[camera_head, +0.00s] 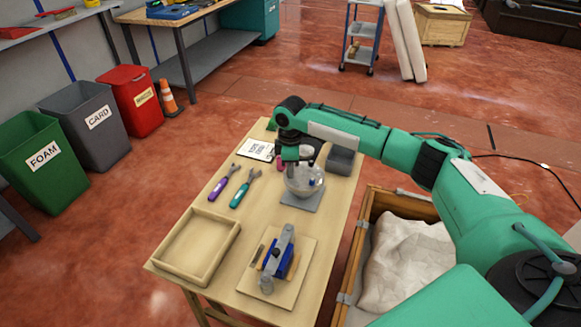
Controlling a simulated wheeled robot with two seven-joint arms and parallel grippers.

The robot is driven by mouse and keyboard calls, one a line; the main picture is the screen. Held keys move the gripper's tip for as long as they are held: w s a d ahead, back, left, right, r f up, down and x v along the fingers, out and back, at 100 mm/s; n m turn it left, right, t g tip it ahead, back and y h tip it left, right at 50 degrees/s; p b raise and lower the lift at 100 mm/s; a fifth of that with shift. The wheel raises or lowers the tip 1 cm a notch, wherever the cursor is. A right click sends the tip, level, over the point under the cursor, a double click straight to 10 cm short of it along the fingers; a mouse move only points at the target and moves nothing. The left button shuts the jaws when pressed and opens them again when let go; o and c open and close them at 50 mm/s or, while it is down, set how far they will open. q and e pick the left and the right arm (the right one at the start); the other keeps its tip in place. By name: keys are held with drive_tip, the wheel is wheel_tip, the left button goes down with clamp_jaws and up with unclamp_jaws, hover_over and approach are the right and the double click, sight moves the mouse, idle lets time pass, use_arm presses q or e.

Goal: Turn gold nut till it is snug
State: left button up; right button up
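I cannot make out the gold nut in the head view; it may be hidden or too small. A clear round vessel (305,186) stands on a grey pad (298,204) on the work table, with something blue at its right side. My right gripper (291,165) points down at the vessel's upper left, overlapping it in the picture. Its fingers are small and dark, so I cannot tell whether they are open, or whether they touch the vessel. My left gripper is out of view.
A purple-handled tool (218,190) and a teal-handled tool (241,194) lie left of the vessel. An empty wooden tray (165,262) and a blue-and-grey fixture (279,256) are at the near end. A grey bin (341,161) stands behind right. A padded crate (366,232) is right of the table.

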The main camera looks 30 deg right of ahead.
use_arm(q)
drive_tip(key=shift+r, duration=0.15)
use_arm(e)
drive_tip(key=shift+r, duration=0.1)
clamp_jaws()
drive_tip(key=shift+p, duration=0.35)
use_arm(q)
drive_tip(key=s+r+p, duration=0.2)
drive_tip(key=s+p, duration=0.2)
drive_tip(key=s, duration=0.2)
use_arm(e)
drive_tip(key=shift+s+a+r+m, duration=0.1)
drive_tip(key=shift+r+m, duration=0.2)
drive_tip(key=shift+m, duration=0.9)
drive_tip(key=m+p, duration=0.5)
drive_tip(key=p, duration=0.3)
drive_tip(key=shift+f+m, duration=0.15)
drive_tip(key=shift+m, duration=0.25)
use_arm(q)
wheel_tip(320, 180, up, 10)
drive_tip(key=p, duration=0.2)
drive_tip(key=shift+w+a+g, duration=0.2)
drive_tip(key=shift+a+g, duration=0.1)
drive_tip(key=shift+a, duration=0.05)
use_arm(e)
drive_tip(key=shift+f+m, duration=0.15)
drive_tip(key=shift+m, duration=0.95)
drive_tip(key=o, duration=0.8)
unclamp_jaws()
